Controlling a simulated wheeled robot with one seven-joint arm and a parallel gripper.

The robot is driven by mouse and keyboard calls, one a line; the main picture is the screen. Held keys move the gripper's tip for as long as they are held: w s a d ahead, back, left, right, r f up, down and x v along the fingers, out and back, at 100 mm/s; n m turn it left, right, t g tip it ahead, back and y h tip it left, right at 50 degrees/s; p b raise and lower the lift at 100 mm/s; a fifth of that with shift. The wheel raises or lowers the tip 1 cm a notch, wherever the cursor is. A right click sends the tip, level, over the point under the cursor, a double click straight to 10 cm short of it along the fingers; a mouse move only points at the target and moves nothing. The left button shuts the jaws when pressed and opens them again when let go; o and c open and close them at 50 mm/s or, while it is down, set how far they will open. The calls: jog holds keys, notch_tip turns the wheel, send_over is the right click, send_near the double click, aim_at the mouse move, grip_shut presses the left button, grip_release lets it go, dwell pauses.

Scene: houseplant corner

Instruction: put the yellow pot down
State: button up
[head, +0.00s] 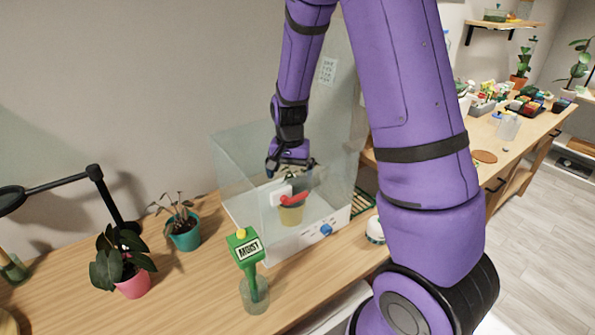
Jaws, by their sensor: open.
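The yellow pot (291,215) stands upright inside a clear-walled box (238,180) on the wooden table, seen through the front wall. A red part (294,199) and a white block (276,195) show in front of or at its rim. I cannot tell whether they touch the pot. My gripper (291,170) is open, pointing down inside the clear box, above and apart from the pot. What lies between its fingers is hard to see through the walls.
A green "MOIST" meter (246,247) stands in a glass jar in front of the box. A teal-potted plant (185,232) and a pink-potted plant (130,280) are at left. A white round-topped item (375,230) sits right of the box. The box walls surround my gripper.

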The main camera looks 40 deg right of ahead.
jog(key=s+a+r+n+t, duration=0.25)
jog(key=s+r, duration=0.55)
jog(key=r, duration=0.4)
jog(key=s+a+r+n+t, duration=0.1)
jog(key=s+a+r+n, duration=0.25)
jog(key=s+r, duration=0.55)
jog(key=s+r+n+t, duration=0.1)
jog(key=s+r+n, duration=0.2)
jog(key=s+r, duration=0.2)
jog(key=shift+s+a+r+t, duration=0.15)
jog(key=shift+s+a+t, duration=0.25)
jog(key=shift+s, duration=0.8)
